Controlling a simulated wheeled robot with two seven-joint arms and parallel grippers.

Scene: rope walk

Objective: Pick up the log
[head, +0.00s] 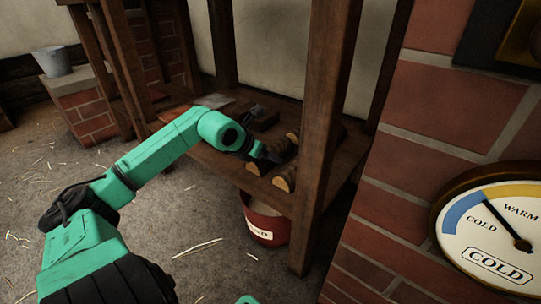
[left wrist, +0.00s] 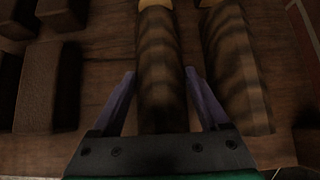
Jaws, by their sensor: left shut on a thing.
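My left gripper (left wrist: 160,90) is shut on a dark, bark-striped log (left wrist: 160,60) with a pale end, one finger on each side of it. A second, similar log (left wrist: 235,65) lies close to its right in the left wrist view. In the head view my left gripper (head: 268,154) is down at the logs on the low wooden shelf. A log with a pale cut end (head: 284,182) shows there, and another end (head: 254,168) is partly covered by the gripper. I cannot tell whether the held log touches the shelf. My right gripper is out of view.
The wooden shelf (head: 225,168) has upright posts; a thick post (head: 325,130) stands right of the logs. Dark blocks (left wrist: 45,85) lie left of the held log. A red bucket (head: 265,222) stands under the shelf. A brick wall with a dial (head: 495,230) is at right.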

